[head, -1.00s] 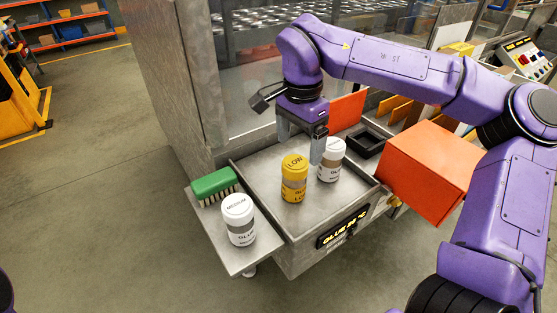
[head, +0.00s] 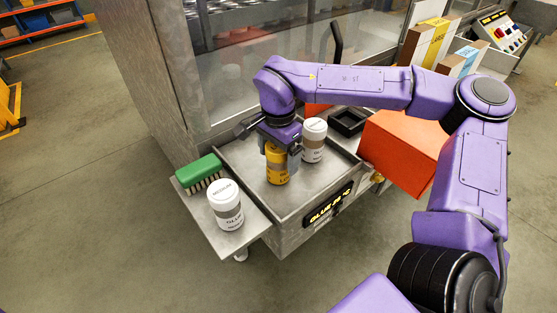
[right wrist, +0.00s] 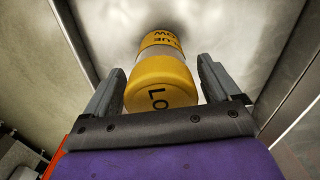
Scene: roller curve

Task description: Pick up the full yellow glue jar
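The yellow glue jar (head: 277,168) stands upright in the grey metal tray (head: 298,205); its lid reads "LO…" in the right wrist view (right wrist: 160,82), with the rest cut off by my gripper. My right gripper (head: 281,157) is above and around the jar's upper part, pointing down. In the right wrist view its open fingers (right wrist: 160,75) stand on either side of the jar, with a small gap showing. How full the jar is cannot be seen. My left gripper is not in view.
A white jar (head: 314,140) stands close behind-right of the yellow one in the tray. Another white jar marked medium (head: 225,204) and a green brush (head: 199,174) are on the side shelf (head: 245,232). An orange box (head: 402,150) and a black square holder (head: 348,122) lie right.

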